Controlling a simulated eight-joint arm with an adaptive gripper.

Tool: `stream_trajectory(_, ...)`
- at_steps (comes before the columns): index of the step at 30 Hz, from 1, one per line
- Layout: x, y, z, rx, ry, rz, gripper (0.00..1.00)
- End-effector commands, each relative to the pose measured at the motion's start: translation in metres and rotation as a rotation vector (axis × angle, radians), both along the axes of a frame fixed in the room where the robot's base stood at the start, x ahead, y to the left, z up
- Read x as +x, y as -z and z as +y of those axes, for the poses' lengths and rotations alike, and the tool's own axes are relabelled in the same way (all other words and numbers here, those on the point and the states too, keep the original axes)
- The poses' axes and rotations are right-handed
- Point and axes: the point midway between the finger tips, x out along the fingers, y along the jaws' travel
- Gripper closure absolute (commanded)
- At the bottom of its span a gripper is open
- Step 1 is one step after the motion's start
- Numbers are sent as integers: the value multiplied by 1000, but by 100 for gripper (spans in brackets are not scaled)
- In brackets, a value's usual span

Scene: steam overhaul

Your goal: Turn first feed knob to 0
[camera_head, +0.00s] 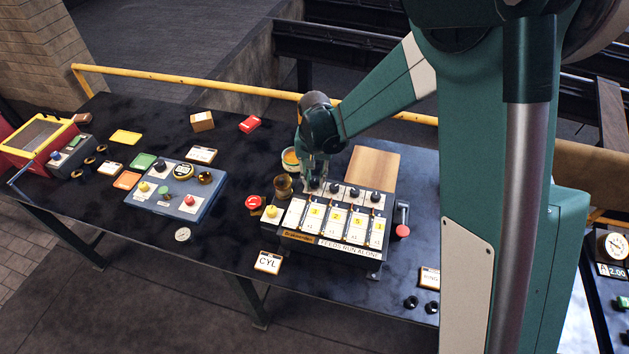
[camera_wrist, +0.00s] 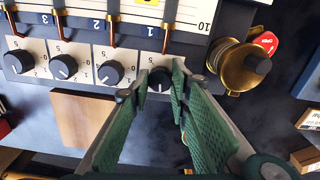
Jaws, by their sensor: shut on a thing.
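The feed unit (camera_head: 318,244) is a dark box with a row of black feed knobs on its top and tall white scales in front. The first feed knob (camera_wrist: 160,79) is black, at the end of the row nearest the brass cup. The wrist view shows the row upside down. My gripper (camera_wrist: 160,90) has its two green fingers on either side of this knob, shut on it. In the head view my gripper (camera_head: 315,172) comes down over the left end of the row and partly hides the knob. The knob's pointer and the setting it shows cannot be read.
The other feed knobs (camera_wrist: 110,72) stand close beside my finger.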

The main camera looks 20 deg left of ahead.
Motion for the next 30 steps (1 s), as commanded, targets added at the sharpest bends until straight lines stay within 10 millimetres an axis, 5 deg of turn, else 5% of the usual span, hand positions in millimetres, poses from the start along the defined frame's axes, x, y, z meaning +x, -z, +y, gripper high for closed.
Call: stream_trajectory(30,0,2,1,2,-865,-1,92)
